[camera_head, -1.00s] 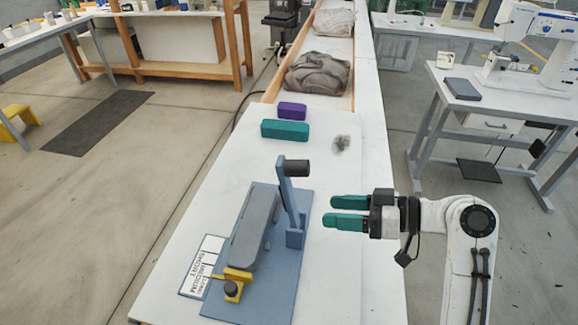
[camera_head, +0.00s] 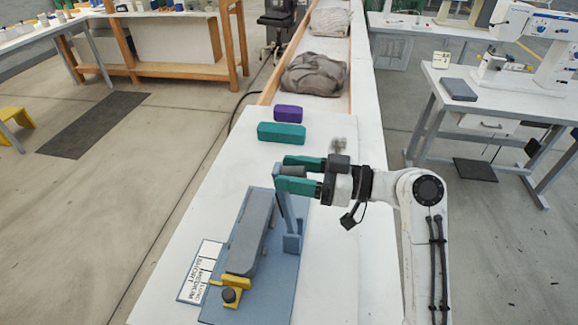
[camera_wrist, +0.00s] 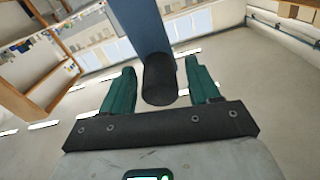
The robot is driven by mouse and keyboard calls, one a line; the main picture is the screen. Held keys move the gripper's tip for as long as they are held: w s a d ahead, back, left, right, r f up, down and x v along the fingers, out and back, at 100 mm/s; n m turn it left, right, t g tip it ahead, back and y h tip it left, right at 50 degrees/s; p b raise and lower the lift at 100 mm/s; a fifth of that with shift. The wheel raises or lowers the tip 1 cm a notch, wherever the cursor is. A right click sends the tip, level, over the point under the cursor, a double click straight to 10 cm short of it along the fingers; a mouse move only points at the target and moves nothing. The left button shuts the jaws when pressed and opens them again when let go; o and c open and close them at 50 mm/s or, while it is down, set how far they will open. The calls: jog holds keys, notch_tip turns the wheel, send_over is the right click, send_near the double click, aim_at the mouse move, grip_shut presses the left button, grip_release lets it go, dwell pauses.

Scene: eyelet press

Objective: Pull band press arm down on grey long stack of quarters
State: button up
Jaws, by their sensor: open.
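The band press has a blue base plate (camera_head: 268,290) on the white table. Its blue arm (camera_head: 287,215) stands upright and ends in a dark cylindrical handle (camera_head: 291,171). A long grey stack (camera_head: 250,232) lies on the plate left of the arm, with a yellow piece and dark knob (camera_head: 232,291) at its near end. My gripper (camera_head: 293,174) is open, with its green fingers on either side of the handle. In the wrist view the handle (camera_wrist: 160,80) sits between the two fingers, with gaps visible on both sides.
A label card reading SHORT, MEDIUM, LONG (camera_head: 200,272) lies left of the press. A teal block (camera_head: 282,132) and a purple block (camera_head: 288,113) lie beyond it. Folded grey cloth (camera_head: 314,74) is farther back. The table right of the press is clear.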

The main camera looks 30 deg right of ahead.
jog(key=shift+w+a, duration=0.35)
jog(key=shift+a, duration=0.1)
grip_shut()
dwell(0.4)
